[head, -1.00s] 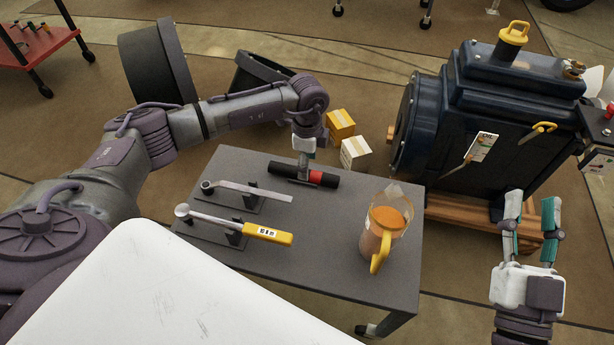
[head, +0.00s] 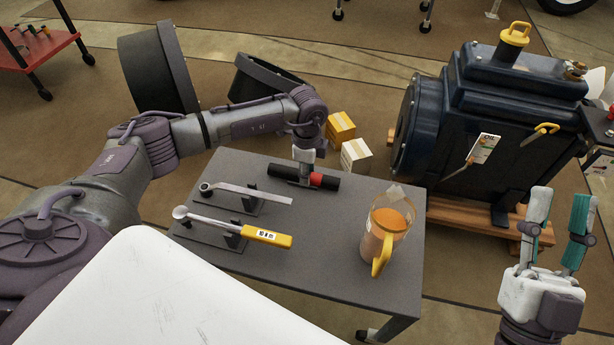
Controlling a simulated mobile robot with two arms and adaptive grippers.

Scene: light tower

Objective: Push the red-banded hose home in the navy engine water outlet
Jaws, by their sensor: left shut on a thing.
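The red-banded hose (head: 327,181), a black tube with a red band near its right end, lies on a stand on the grey cart (head: 345,262). My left gripper (head: 302,176) points down over the hose's middle and is shut on it; the arm hides most of the fingers. The navy engine (head: 512,125) stands on a wooden pallet at the right. I cannot clearly tell which fitting is its water outlet; a metal fitting (head: 574,70) shows at its top right corner. My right gripper (head: 558,232) is open and empty, in front of the engine.
A ratchet (head: 245,191) and a yellow-handled torque wrench (head: 262,236) rest on stands on the cart. An amber jug (head: 385,235) with a yellow handle stands at the cart's right. Small boxes (head: 355,154) lie on the floor behind the cart.

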